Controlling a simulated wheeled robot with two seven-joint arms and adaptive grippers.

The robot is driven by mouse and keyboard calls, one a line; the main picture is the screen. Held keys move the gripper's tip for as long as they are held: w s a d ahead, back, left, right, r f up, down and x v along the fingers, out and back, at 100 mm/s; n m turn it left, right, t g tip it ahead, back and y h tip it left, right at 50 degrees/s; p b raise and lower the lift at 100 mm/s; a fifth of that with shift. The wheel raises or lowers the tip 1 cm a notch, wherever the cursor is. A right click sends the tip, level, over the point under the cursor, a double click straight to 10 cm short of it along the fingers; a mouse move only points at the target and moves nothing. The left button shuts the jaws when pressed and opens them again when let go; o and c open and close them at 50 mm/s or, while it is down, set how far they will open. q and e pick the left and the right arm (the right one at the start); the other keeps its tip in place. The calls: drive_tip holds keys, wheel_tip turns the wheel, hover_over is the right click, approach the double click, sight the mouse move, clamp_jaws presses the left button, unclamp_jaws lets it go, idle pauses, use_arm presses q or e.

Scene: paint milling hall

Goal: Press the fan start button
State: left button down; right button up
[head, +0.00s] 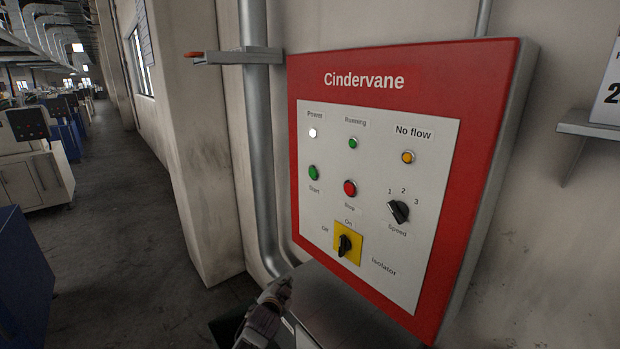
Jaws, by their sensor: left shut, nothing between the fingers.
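The red "Cindervane" control panel (374,63) is on the wall, with a light grey face. The green Start button (313,173) is at its left, above the label "Start". The red Stop button (350,188) is to its right. The black isolator knob (345,244) sits on a yellow plate below, roughly upright near "On". The Speed knob (398,211) is at the lower right. My left gripper (277,293) is at the bottom, shut and empty, below and left of the panel, apart from the Start button. My right gripper is out of view.
The white Power lamp (313,133), green Running lamp (353,143) and amber No flow lamp (407,157) line the panel's top. A vertical grey pipe (258,140) and a bracket shelf (235,57) are left of it. Another shelf (588,130) is right. The aisle floor (115,220) is clear.

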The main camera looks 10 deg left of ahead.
sight(313, 173)
use_arm(q)
wheel_tip(313, 173, up, 36)
drive_tip(key=a+m+t+y, duration=0.1)
drive_tip(key=m+t, duration=0.1)
drive_tip(key=t, duration=0.4)
drive_tip(key=shift+w+a+f+y, duration=0.15)
drive_tip(key=shift+a+f+y, duration=0.15)
drive_tip(key=shift+y, duration=0.1)
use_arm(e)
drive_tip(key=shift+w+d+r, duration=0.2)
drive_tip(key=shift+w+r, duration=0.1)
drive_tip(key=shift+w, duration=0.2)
use_arm(q)
drive_tip(key=shift+w+d, duration=0.1)
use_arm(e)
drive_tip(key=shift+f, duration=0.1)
use_arm(q)
drive_tip(key=w+d+b, duration=0.2)
drive_tip(key=w+d, duration=0.3)
drive_tip(key=w, duration=0.1)
drive_tip(key=shift+w, duration=0.4)
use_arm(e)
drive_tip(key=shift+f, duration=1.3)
